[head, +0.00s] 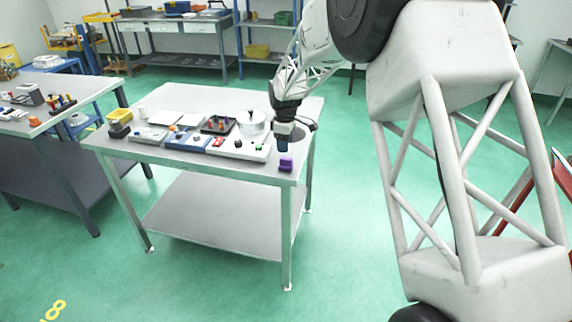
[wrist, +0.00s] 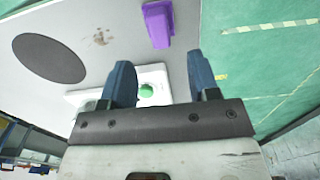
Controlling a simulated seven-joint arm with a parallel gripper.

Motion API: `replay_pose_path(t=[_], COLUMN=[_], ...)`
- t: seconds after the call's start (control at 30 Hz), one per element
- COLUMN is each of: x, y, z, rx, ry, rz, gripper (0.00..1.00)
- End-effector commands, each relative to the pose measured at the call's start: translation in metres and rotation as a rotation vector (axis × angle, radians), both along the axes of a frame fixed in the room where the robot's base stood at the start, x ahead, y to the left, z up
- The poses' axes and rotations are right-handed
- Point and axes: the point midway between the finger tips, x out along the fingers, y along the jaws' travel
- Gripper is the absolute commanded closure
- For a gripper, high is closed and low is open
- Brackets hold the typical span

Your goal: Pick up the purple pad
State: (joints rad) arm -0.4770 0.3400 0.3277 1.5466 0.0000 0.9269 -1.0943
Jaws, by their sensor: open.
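The purple pad (head: 286,163) lies on the grey table near its front right corner in the head view. In the wrist view the purple pad (wrist: 158,24) shows at the top, close to the table's edge, beyond the fingertips. My gripper (head: 284,149) hangs above the table just behind the pad. In the wrist view my gripper (wrist: 160,82) has its two blue fingers apart with nothing held between them. A white box with a green button (wrist: 147,91) shows beyond and partly behind the fingers. The pad is apart from the fingers.
A dark round disc (wrist: 50,58) lies on the tabletop. Green floor lies past the edge.

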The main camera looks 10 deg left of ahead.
Motion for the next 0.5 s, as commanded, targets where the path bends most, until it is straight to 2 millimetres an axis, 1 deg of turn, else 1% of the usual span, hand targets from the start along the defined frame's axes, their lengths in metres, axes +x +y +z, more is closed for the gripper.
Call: replay_pose_path(t=[0.23, 0.5], x=[0.0, 0.0], y=[-0.001, -0.001], z=[-0.02, -0.023], rx=[-0.001, 0.0], ry=[0.001, 0.0], rz=[0.0, 0.0], gripper=[0.45, 0.45])
